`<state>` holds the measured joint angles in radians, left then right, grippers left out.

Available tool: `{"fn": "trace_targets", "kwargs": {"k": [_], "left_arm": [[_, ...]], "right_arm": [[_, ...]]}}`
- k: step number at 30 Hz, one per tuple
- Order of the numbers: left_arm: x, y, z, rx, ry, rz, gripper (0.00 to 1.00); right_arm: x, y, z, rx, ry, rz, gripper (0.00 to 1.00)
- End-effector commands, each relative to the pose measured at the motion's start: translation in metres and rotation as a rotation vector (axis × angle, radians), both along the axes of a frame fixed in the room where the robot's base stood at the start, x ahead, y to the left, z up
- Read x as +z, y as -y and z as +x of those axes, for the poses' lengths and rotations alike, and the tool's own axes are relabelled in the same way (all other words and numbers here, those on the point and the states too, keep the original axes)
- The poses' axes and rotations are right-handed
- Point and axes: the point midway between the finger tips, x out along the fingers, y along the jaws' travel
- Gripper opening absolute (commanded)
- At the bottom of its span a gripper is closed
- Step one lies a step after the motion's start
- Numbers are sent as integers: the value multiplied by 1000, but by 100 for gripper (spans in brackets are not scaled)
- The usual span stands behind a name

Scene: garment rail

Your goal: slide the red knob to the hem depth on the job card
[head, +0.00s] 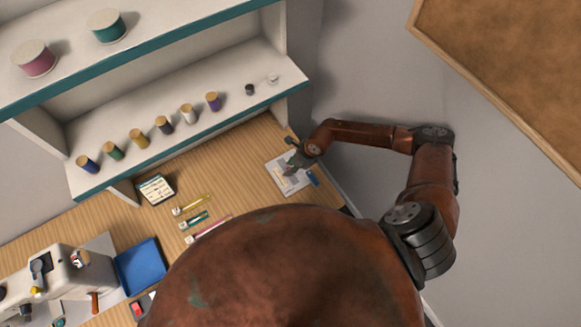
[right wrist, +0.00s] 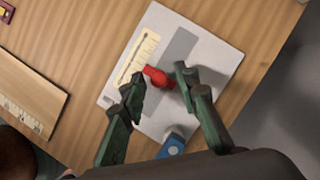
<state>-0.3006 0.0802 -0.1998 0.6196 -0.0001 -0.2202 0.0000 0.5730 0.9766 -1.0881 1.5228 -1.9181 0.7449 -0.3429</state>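The red knob (right wrist: 158,77) sits on a pale plate (right wrist: 212,62) beside a cream scale strip (right wrist: 138,56) and a grey band. My right gripper (right wrist: 160,76) is open, with one finger on each side of the knob; I cannot tell whether either finger touches it. In the head view my right gripper (head: 297,163) is over the plate (head: 284,187) at the right end of the table, and the knob cannot be made out. A small standing card (head: 156,188) with dark print, likely the job card, is on the table; its text is too small to read. My left gripper is out of view.
A blue part (right wrist: 172,146) is at the plate's near edge. A shelf (head: 180,125) with thread spools overhangs the table's back. Several small tools (head: 195,220) lie left of the plate.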

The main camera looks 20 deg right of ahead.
Motion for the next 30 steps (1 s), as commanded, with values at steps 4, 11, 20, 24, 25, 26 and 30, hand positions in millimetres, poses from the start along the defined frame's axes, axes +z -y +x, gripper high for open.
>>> {"fn": "trace_targets", "kwargs": {"k": [4, 11, 20, 24, 25, 26, 30], "left_arm": [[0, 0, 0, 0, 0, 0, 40], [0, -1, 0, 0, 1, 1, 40], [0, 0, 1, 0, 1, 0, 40], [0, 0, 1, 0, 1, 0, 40], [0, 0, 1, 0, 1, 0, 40], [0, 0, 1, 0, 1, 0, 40], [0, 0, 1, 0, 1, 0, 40]], "right_arm": [[0, 0, 0, 0, 0, 0, 32], [4, 1, -1, 0, 1, 1, 32], [53, 19, -13, 0, 2, -1, 32], [79, 27, -20, 1, 1, -1, 32], [84, 29, -21, 1, 1, -1, 32], [88, 30, -22, 1, 0, -2, 32], [104, 35, -26, -1, 0, 0, 32]]}}
